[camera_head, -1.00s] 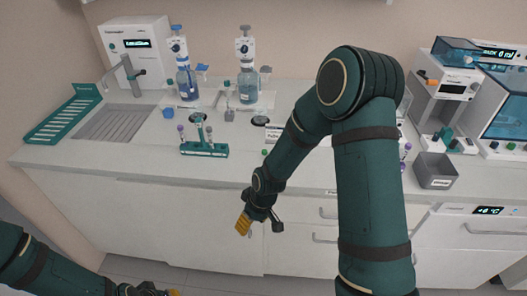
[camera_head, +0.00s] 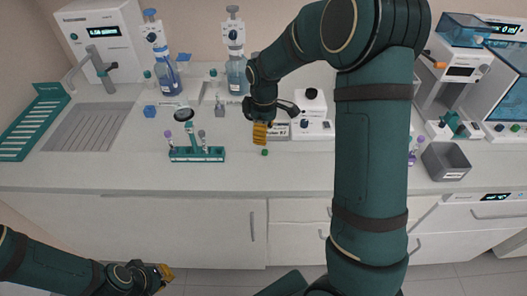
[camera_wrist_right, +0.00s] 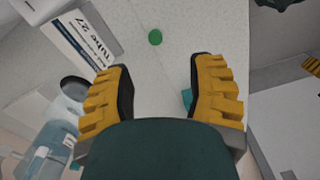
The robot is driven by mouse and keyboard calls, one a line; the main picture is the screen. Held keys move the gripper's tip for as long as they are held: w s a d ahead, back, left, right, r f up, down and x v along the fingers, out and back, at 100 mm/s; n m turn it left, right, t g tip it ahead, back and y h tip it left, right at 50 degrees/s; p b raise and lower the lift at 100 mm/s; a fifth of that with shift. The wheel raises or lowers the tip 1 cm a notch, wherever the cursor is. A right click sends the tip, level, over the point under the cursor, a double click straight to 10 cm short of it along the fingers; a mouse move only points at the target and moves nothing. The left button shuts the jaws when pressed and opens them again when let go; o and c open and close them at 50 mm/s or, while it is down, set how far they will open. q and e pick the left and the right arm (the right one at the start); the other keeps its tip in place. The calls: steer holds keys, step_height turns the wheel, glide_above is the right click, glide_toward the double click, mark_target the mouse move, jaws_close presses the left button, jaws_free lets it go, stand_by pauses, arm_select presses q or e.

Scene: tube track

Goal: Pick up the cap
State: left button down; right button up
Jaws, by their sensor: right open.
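A small round green cap (camera_head: 264,152) lies on the white bench top, right of the teal tube rack. In the right wrist view the cap (camera_wrist_right: 155,37) lies ahead of the fingertips, roughly centred between them and apart from both. My right gripper (camera_head: 260,134) hangs over the bench beside the cap. In the wrist view its yellow fingers (camera_wrist_right: 160,70) are spread with nothing between them. My left gripper (camera_head: 164,278) is low in front of the cabinets, away from the bench top; its jaw opening is unclear.
The teal rack (camera_head: 197,154) with several tubes stands left of the cap. A printed tube label (camera_wrist_right: 92,38) and a white device stand close by. Blue bottles (camera_head: 164,75) are behind, a sink (camera_head: 85,128) left, a grey bin (camera_head: 447,160) right. The front bench strip is clear.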

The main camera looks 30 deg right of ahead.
mark_target(264, 151)
step_height(264, 151, down, 4)
steer(key=shift+w+d+f+b, duration=0.15)
steer(key=shift+f+b, duration=0.15)
steer(key=shift+f, duration=1.1)
steer(key=shift+w+d+f+b, duration=0.15)
steer(key=shift+f+b, duration=0.1)
steer(key=shift+f, duration=1.15)
steer(key=shift+s, duration=0.15)
steer(key=shift+c, duration=0.4)
steer(key=c, duration=0.7)
steer(key=shift+c, duration=0.2)
